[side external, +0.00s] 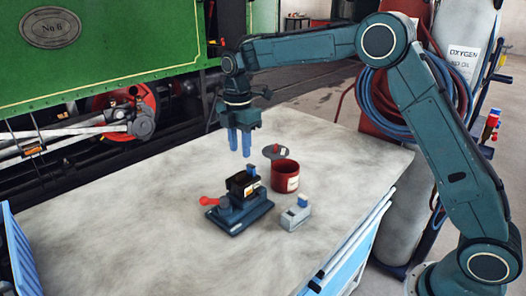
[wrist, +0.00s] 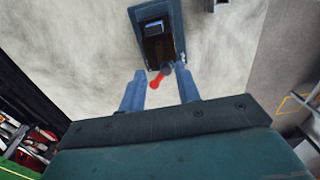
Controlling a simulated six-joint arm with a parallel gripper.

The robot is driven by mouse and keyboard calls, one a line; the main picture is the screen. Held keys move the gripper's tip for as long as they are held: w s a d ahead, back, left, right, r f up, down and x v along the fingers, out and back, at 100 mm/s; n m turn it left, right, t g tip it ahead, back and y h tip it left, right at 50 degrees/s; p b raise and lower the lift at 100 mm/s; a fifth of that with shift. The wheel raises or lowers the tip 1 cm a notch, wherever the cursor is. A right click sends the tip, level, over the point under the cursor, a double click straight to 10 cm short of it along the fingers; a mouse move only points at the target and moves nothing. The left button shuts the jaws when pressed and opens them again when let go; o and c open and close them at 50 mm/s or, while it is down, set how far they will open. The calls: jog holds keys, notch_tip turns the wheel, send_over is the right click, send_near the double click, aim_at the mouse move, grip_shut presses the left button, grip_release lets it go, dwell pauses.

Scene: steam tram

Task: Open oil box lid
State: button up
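A black box (side external: 241,184) with a small blue block (side external: 252,169) on top sits in a dark blue vise (side external: 238,217) on the table; I take it as the oil box. In the wrist view the box (wrist: 157,48) shows from above with its blue block (wrist: 153,29), and its top looks closed. The vise has a red-knobbed handle (side external: 207,201). My gripper (side external: 240,152) hangs above the table with its blue fingers pointing down, open and empty. It is above the box and apart from it. In the wrist view its fingers (wrist: 161,76) are spread.
A small grey block with a blue top (side external: 295,216) lies right of the vise. The pale tabletop (side external: 130,200) is clear at left. A green locomotive (side external: 120,40) stands behind.

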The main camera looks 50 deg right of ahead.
aim_at(241, 172)
notch_tip(241, 172, down, 7)
jog(key=shift+f, duration=0.2)
dwell(0.4)
grip_shut()
